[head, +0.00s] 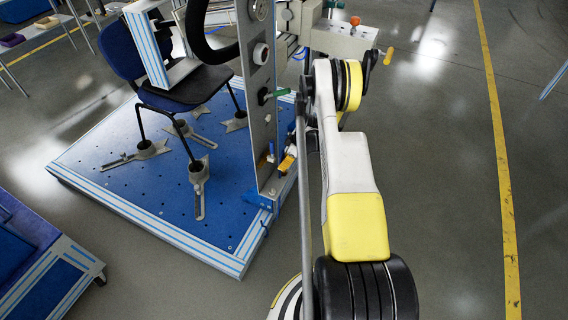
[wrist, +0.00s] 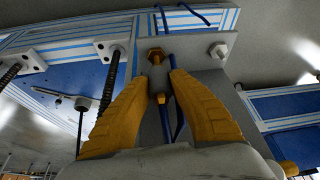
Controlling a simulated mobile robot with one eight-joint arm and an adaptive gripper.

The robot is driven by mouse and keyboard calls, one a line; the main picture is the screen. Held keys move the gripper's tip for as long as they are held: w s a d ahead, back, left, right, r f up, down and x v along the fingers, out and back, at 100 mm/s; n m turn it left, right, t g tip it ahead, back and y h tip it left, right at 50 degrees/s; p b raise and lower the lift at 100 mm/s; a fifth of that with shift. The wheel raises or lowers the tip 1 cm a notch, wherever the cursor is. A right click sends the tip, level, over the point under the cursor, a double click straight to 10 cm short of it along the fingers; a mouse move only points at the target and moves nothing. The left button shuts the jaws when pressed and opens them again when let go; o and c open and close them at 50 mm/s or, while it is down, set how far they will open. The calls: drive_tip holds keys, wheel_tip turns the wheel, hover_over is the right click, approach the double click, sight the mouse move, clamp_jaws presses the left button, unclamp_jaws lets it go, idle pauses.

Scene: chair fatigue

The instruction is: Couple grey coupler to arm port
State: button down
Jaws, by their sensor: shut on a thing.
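In the wrist view the two yellow fingers of my gripper (wrist: 160,86) are closed in from both sides on a small grey coupler (wrist: 158,77). Blue hose runs behind and below it. A brass hex fitting (wrist: 155,55), which looks like the arm port, sits on the grey plate just beyond the coupler. The coupler is close to it and roughly in line; I cannot tell whether they touch or are joined. In the head view my gripper (head: 287,162) is low beside the upright grey plate (head: 258,100), and the coupler is too small to make out.
A blue chair (head: 185,90) stands clamped on the blue perforated platform (head: 120,190) left of the plate. A silver hex bolt (wrist: 218,50) is right of the fitting. A blue-and-white bench (head: 45,270) stands at lower left. The floor right of my arm is clear.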

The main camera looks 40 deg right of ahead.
drive_tip(key=shift+f, duration=1.4)
drive_tip(key=c, duration=1.2)
unclamp_jaws()
drive_tip(key=v, duration=1.2)
